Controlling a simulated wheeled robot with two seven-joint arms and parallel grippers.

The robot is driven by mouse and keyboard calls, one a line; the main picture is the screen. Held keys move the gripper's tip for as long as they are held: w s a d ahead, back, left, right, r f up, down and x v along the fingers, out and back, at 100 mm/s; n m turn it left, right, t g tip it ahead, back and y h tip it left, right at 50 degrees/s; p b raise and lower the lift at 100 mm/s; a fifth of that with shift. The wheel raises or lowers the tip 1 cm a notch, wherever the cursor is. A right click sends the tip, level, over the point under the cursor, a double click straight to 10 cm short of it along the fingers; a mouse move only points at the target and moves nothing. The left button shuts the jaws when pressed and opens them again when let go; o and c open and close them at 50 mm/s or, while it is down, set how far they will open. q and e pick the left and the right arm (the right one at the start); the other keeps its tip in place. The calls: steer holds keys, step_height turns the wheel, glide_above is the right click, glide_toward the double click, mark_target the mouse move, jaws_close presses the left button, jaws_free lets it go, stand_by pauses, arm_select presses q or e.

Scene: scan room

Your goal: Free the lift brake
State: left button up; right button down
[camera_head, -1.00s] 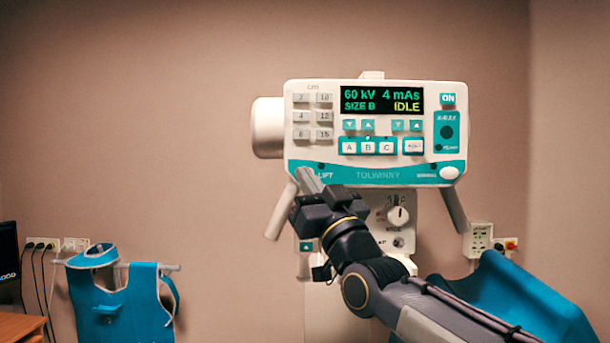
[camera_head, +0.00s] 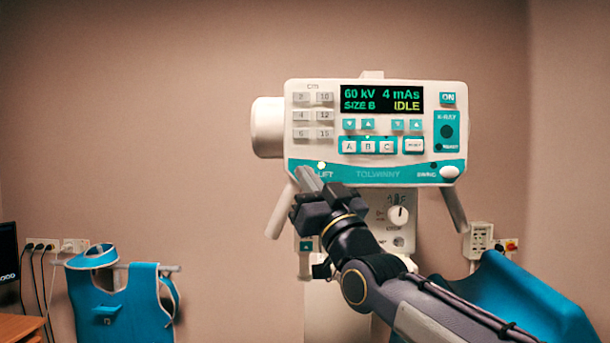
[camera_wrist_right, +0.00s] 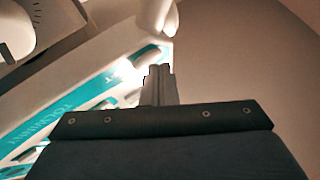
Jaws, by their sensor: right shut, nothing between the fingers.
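The X-ray unit's control head (camera_head: 464,120) faces me, with a teal strip along its lower edge. The LIFT label (camera_head: 326,174) is at the strip's left end, partly covered by my gripper. A small lamp (camera_head: 321,165) above it glows white. My right gripper (camera_head: 307,179) is shut and empty, its tips at the head's lower left corner by the label. In the right wrist view the shut fingers (camera_wrist_right: 159,82) reach the corner beside a bright glow. The tips hide whatever they press or touch. The SWING lamp (camera_head: 433,166) is dark. My left gripper is out of view.
The display (camera_head: 382,100) reads 60 kV, 4 mAs, SIZE B, IDLE. Slanted handles (camera_head: 281,210) hang below the head, and a column panel with a knob (camera_head: 398,216) is behind my arm. A blue apron (camera_head: 120,300) hangs at left.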

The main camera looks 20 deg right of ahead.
steer(key=shift+s+a, duration=0.15)
steer(key=shift+s, duration=0.3)
steer(key=s, duration=0.2)
steer(key=s+a, duration=0.1)
steer(key=s+b, duration=0.1)
steer(key=s, duration=0.1)
steer(key=shift+s+a, duration=0.3)
steer(key=shift+s, duration=0.05)
steer(key=shift+f, duration=0.1)
